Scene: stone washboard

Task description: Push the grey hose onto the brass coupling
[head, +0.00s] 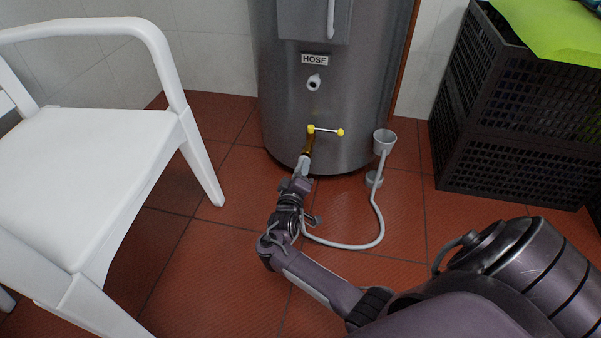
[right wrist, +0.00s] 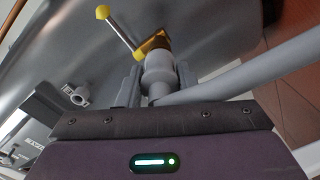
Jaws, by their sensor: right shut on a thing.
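The brass coupling (head: 308,145) juts from the lower front of the steel tank, below a valve lever with yellow knobs; it also shows in the right wrist view (right wrist: 158,45). The grey hose (head: 352,246) loops over the floor to my right gripper (head: 299,174). In the right wrist view, the gripper (right wrist: 160,84) is shut around the hose's grey end piece (right wrist: 159,70). That end lines up with the brass and meets it in the picture. I cannot tell whether it is pushed over the coupling. My left gripper is out of view.
The steel tank (head: 285,110) carries a HOSE label (head: 315,59) above a pale fitting (head: 313,82). A grey cup-topped stand (head: 384,139) is right of the coupling. A white chair (head: 95,150) stands left, black crates (head: 500,130) right. Red floor tiles between are mostly clear.

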